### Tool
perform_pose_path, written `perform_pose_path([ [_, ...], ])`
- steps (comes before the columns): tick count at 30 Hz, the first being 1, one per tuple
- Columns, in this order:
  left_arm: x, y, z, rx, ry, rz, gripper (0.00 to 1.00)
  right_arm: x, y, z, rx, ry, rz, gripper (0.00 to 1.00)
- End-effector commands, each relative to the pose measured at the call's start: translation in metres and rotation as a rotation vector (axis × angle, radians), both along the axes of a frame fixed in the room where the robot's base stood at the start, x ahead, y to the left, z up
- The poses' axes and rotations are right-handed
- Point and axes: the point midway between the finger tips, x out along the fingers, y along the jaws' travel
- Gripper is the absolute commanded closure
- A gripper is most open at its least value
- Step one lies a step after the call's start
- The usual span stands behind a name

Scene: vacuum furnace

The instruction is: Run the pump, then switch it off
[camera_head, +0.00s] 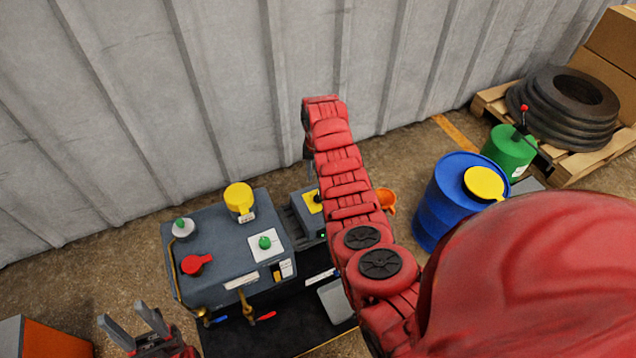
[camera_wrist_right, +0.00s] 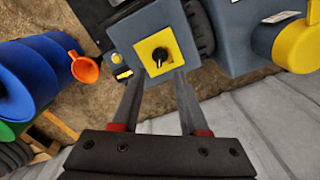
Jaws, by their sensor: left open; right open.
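The grey-blue pump unit (camera_head: 222,275) stands on a dark base, with a yellow cap (camera_head: 239,198), a green button (camera_head: 264,242) and a red handle (camera_head: 197,264) on top. Beside it is a small grey switch box (camera_head: 303,215), partly hidden by my right arm. In the right wrist view its yellow plate (camera_wrist_right: 172,45) carries a black rotary knob (camera_wrist_right: 159,55) with a pale pointer mark. My right gripper (camera_wrist_right: 160,76) is open, its fingertips on either side of the knob; contact cannot be told. My left gripper (camera_head: 121,312) is open and empty at lower left.
A blue drum (camera_head: 440,205) with a yellow lid, a green can (camera_head: 510,150) and an orange funnel (camera_head: 386,198) stand at right. A pallet with black hoses (camera_head: 570,105) lies beyond. A corrugated wall (camera_head: 230,90) closes the back. An orange box (camera_head: 45,338) sits at lower left.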

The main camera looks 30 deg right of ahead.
Motion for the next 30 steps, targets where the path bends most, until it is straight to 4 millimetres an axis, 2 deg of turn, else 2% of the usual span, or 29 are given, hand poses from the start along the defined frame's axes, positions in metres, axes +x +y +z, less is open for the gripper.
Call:
perform_pose_path([
  [1, 0.000, 0.000, 0.002, 0.000, 0.000, 0.000, 0.50, 0.002, -0.001, 0.013, -0.003, -0.009, 0.001, 0.56],
  [4, 0.000, 0.000, 0.002, 0.000, 0.000, 0.000, 0.50, 0.002, 0.000, 0.035, -0.002, -0.007, 0.000, 0.56],
  [10, 0.000, 0.000, 0.002, 0.000, 0.000, 0.000, 0.50, 0.001, 0.000, 0.062, 0.000, -0.004, 0.000, 0.56],
  [15, 0.000, 0.000, 0.002, 0.000, 0.000, 0.000, 0.50, 0.001, 0.000, 0.068, 0.000, -0.002, 0.000, 0.56],
  [30, 0.000, 0.000, 0.002, 0.000, 0.000, 0.000, 0.50, 0.003, 0.000, 0.065, -0.005, -0.013, 0.003, 0.56],
])
